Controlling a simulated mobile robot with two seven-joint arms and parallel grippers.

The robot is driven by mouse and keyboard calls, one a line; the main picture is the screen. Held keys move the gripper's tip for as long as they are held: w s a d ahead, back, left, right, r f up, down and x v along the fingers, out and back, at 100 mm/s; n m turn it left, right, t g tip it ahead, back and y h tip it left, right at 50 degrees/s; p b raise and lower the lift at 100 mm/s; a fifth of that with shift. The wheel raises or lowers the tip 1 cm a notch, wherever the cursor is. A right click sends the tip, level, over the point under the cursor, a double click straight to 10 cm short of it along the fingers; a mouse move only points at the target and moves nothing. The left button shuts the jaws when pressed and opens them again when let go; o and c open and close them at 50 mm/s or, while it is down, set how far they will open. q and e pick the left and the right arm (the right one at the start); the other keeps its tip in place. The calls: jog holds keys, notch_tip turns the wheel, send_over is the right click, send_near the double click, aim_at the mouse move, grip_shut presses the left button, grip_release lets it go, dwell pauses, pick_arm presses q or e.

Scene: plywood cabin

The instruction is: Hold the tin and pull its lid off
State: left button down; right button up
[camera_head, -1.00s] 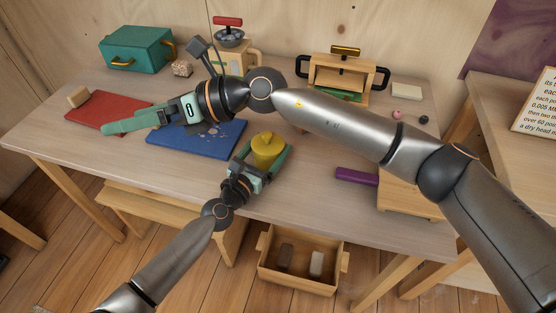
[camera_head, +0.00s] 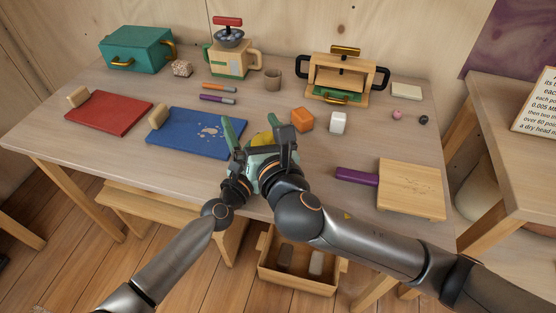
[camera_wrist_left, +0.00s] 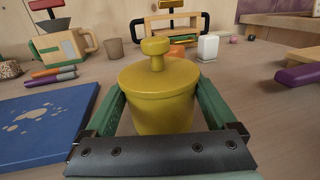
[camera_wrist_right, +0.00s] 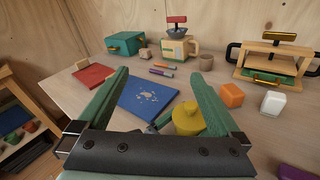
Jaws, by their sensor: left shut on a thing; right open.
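The yellow tin (camera_wrist_left: 163,118) stands upright between the fingers of my left gripper (camera_wrist_left: 160,92), which is shut on its body. Its round lid (camera_wrist_left: 130,76) with a knob on top sits on the tin in the left wrist view. In the head view only a bit of yellow (camera_head: 262,139) shows, as my right gripper (camera_head: 258,130) covers most of the tin and of my left gripper. My right gripper is open and empty. In the right wrist view the tin (camera_wrist_right: 188,118) lies low, beyond and partly behind the right-hand finger.
A blue mat (camera_head: 195,135) lies left of the grippers and a red one (camera_head: 108,112) farther left. An orange block (camera_head: 302,120) and a white block (camera_head: 338,123) stand just behind right. A board (camera_head: 412,188) with a purple-handled thing (camera_head: 357,176) lies to the right.

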aim_at(267, 134)
jog(key=s+d+f+n+g+h, duration=0.1)
jog(key=s+d+f+g+h, duration=0.3)
jog(key=f, duration=0.3)
jog(key=shift+t+y, duration=0.4)
jog(key=shift+t, duration=0.3)
jog(key=x, duration=1.2)
jog(key=shift+w+d+r, duration=0.15)
jog(key=shift+w+d, duration=0.05)
jog(key=shift+d, duration=0.1)
jog(key=shift+c, duration=0.2)
jog(key=c, duration=1.2)
jog(key=shift+r, duration=0.2)
grip_shut()
jog(key=shift+r, duration=0.1)
jog(key=shift+r, duration=0.2)
jog(key=shift+r, duration=0.9)
